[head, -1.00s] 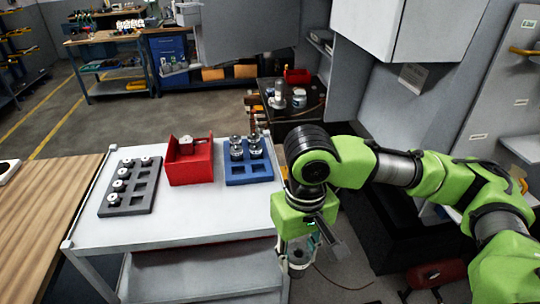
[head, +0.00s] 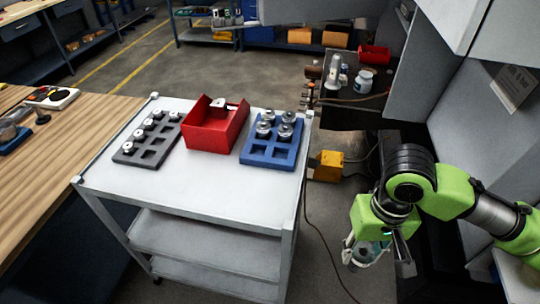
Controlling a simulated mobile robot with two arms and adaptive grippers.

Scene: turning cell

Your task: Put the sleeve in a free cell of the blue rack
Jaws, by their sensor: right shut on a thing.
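The blue rack (head: 268,164) lies on the right part of the white cart top. Several shiny metal sleeves stand in its far and middle cells, and its two near cells look empty. My right gripper (head: 366,262) hangs to the right of the cart, apart from it, pointing down. It is shut on a grey metal sleeve (head: 364,254), which is partly hidden by the fingers. My left gripper is out of view.
On the white cart (head: 215,190), a red bin (head: 214,135) stands left of the blue rack, and a grey rack (head: 148,143) with several parts lies further left. A yellow box (head: 327,166) is on the floor right of the cart. A wooden bench (head: 60,150) is at the left.

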